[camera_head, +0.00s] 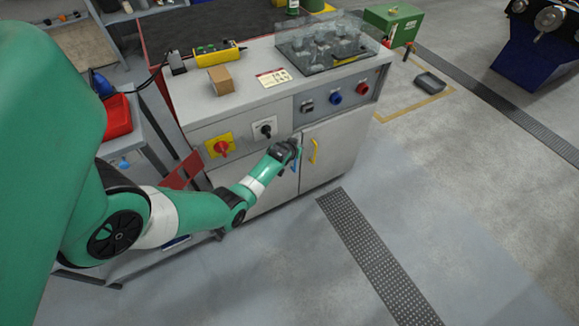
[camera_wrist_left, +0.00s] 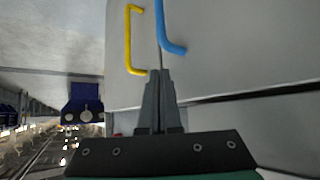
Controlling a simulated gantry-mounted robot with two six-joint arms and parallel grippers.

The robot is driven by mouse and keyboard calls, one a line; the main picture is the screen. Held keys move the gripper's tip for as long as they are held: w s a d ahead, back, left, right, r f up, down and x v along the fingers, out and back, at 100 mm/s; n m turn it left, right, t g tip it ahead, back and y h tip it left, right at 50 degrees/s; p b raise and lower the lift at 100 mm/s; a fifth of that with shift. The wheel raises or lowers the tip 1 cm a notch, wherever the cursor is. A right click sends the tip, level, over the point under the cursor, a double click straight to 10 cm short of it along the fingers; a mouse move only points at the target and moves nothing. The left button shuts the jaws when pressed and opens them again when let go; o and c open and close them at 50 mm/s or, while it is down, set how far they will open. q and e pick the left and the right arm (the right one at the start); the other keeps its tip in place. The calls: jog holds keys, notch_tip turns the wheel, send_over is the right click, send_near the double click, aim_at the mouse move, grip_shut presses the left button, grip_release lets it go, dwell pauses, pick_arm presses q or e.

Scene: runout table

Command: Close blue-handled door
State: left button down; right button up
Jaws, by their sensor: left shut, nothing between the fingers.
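The blue handle (camera_head: 295,165) is on the left door (camera_head: 262,196) of the grey cabinet, partly hidden by my left gripper (camera_head: 294,147). That door looks flush or nearly flush with the front; I cannot tell whether a small gap remains. In the left wrist view, the blue handle (camera_wrist_left: 168,32) lies just beyond my left gripper (camera_wrist_left: 160,74), whose fingers are together and empty. The fingertips are close to the door seam; contact is unclear. The yellow handle (camera_head: 313,151) is on the right door (camera_head: 330,145). My right gripper is not in view.
Above the doors are a yellow panel with a red knob (camera_head: 220,147), a black rotary switch (camera_head: 265,129) and several buttons. A box (camera_head: 221,79) and a clear-covered tray (camera_head: 330,45) are on top. A red container (camera_head: 116,117) stands left. Floor in front is clear.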

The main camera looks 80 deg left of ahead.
pick_arm(q)
jog(key=w+d+r+p, duration=0.3)
jog(key=d+r+p, duration=0.2)
jog(key=d, duration=0.4)
jog(key=shift+w+d+r, duration=0.25)
jog(key=shift+w+r, duration=0.05)
jog(key=shift+r, duration=0.5)
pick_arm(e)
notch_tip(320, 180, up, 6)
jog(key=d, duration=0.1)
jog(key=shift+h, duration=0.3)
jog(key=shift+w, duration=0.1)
